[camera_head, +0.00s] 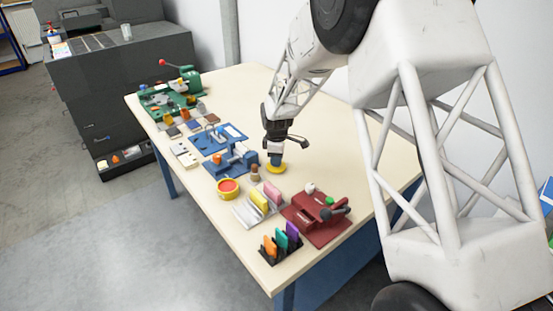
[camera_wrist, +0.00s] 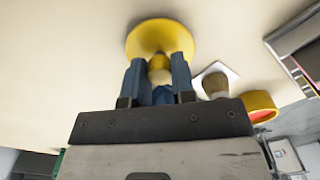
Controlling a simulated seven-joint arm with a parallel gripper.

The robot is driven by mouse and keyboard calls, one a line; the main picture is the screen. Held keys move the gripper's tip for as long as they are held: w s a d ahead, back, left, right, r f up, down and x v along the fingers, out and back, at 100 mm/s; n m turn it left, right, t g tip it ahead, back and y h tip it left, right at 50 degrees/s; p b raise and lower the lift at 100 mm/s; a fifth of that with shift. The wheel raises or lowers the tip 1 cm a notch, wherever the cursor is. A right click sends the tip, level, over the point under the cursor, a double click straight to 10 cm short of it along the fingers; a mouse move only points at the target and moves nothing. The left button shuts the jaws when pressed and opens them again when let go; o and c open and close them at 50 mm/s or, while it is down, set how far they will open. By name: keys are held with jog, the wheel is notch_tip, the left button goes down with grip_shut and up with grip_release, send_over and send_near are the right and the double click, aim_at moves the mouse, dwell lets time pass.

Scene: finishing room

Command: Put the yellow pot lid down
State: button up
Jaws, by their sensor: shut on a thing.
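The yellow pot lid (camera_head: 276,169) is a round disc with a knob on top, under my gripper (camera_head: 276,157) over the cream table. In the wrist view the lid (camera_wrist: 160,36) shows beyond the blue fingers of my gripper (camera_wrist: 160,75). The fingers are shut on its knob. The lid looks at or very near the table top; I cannot tell whether it touches. A yellow-rimmed pot with a red inside (camera_head: 228,188) stands to the left and nearer the front edge, and its rim shows at the right of the wrist view (camera_wrist: 260,106).
A small brown piece (camera_head: 255,172) stands close left of the lid. A blue fixture (camera_head: 232,160), a grey rack with yellow and pink pieces (camera_head: 258,204), and a dark red fixture (camera_head: 316,217) are nearby. The table (camera_head: 350,150) is bare to the right and behind.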

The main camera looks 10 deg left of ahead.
jog(key=shift+f, duration=0.2)
jog(key=o, duration=0.9)
jog(key=shift+r, duration=0.1)
notch_tip(320, 180, up, 12)
jog(key=shift+r, duration=0.1)
dwell(0.3)
dwell(0.8)
